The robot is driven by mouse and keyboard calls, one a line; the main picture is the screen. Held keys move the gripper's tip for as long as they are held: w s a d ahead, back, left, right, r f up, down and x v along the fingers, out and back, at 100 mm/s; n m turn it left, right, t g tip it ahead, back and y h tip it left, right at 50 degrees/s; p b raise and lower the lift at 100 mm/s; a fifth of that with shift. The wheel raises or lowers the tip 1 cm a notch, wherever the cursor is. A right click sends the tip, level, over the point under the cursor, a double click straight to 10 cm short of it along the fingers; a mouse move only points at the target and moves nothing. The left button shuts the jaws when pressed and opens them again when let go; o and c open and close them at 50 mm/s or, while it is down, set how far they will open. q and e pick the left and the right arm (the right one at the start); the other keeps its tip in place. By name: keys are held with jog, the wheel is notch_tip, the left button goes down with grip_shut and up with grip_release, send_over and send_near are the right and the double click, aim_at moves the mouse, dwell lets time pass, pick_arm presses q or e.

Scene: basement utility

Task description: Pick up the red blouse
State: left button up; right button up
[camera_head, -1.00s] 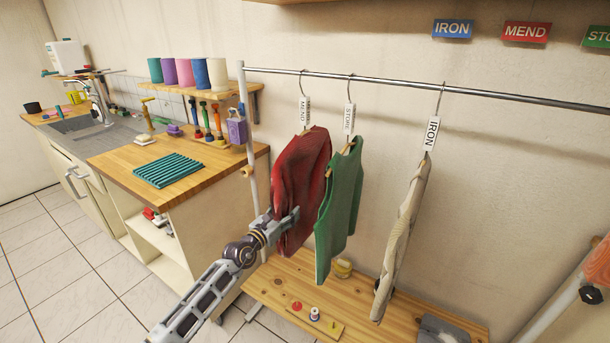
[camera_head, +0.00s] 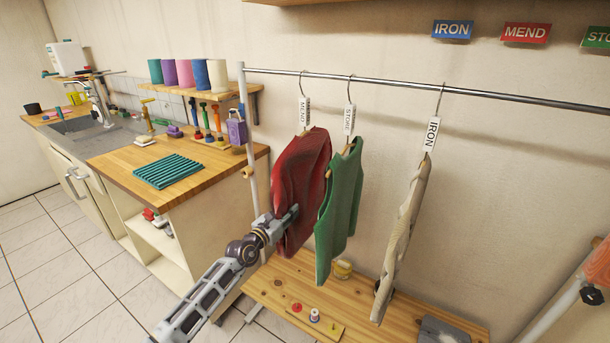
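The red blouse (camera_head: 301,182) hangs from the metal rail on a hanger with a white MEND tag (camera_head: 304,112). It is the leftmost of the hanging garments. My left gripper (camera_head: 290,217) is at the blouse's lower front, against or very close to the cloth. One finger shows at the blouse's right side, beside the green garment; the other is hidden, so I cannot tell whether it is open or shut on cloth. My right gripper is not in view.
A green vest (camera_head: 340,205) with a STORE tag hangs close to the blouse's right. A cream garment (camera_head: 400,240) tagged IRON hangs further right. A wooden bench (camera_head: 270,285) stands below. A counter (camera_head: 195,185) is at left.

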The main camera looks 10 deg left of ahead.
pick_arm(q)
grip_shut()
jog(key=shift+r, duration=0.25)
